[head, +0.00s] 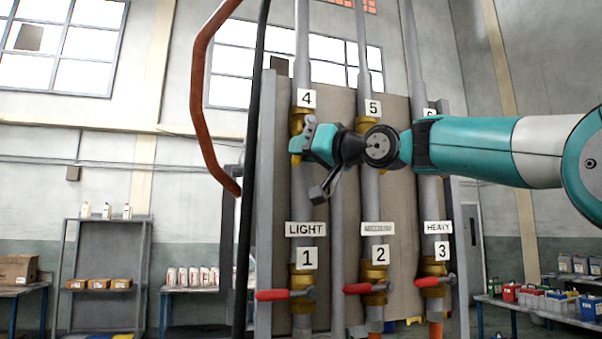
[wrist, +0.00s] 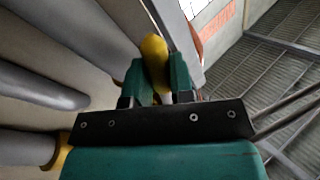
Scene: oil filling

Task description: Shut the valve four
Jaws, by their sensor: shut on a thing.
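Valve four is a brass fitting (head: 298,116) on the left pipe, under the label 4 (head: 306,98). My gripper (head: 300,146) is at this valve, reaching in from the right and covering much of it. In the wrist view, the two green fingers of my gripper (wrist: 155,78) are shut on a yellow handle (wrist: 154,50), with one finger on each side. The handle's rounded end sticks out past the fingers. Only a small part of the handle shows in the head view, so I cannot tell its angle there.
Valve five (head: 370,122) is on the middle pipe, partly behind my arm. Red-handled valves 1 (head: 286,294), 2 (head: 365,288) and 3 (head: 435,281) are below. A red-brown bent pipe (head: 199,95) and a black hose (head: 250,160) hang at the left.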

